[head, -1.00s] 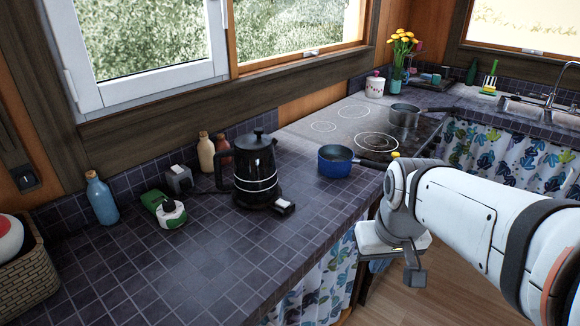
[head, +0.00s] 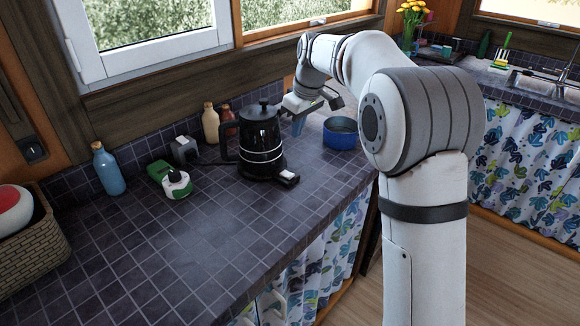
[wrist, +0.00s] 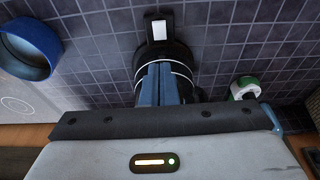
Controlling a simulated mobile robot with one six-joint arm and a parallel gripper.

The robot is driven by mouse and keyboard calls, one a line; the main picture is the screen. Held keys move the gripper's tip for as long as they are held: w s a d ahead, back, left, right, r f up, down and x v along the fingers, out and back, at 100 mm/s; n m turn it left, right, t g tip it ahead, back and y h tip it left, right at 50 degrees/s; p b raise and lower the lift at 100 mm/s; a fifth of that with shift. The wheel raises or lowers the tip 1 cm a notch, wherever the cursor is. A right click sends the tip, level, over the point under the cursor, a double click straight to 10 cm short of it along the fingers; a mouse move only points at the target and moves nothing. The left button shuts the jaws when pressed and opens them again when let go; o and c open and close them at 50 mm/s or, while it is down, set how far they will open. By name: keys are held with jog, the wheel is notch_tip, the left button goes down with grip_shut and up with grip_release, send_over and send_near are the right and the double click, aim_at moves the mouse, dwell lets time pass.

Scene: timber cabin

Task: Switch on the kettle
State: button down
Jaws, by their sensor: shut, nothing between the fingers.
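The black kettle (head: 260,144) with two pale bands stands upright on the tiled counter. A pale switch (head: 289,175) sits on a dark block that juts from its base at the front right. In the wrist view the kettle (wrist: 183,88) is partly hidden behind my fingers, and the pale switch (wrist: 159,30) shows clear beyond the fingertips. My gripper (head: 298,128) is shut and empty, just right of the kettle in the head view. Its blue fingers (wrist: 156,66) overlap the kettle in the wrist view; I cannot tell whether they touch.
A blue pan (head: 341,136) stands right of the kettle, close to my arm. A green and white item (head: 170,181), a grey socket block (head: 184,149) and bottles (head: 211,124) stand on the left and behind. A blue bottle (head: 107,170) is further left. The front counter is clear.

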aim_at(289, 175)
jog(key=x, duration=0.8)
jog(key=s+d+x, duration=0.1)
jog(key=x, duration=0.3)
jog(key=shift+w+a+f, duration=0.1)
jog(key=shift+f, duration=0.95)
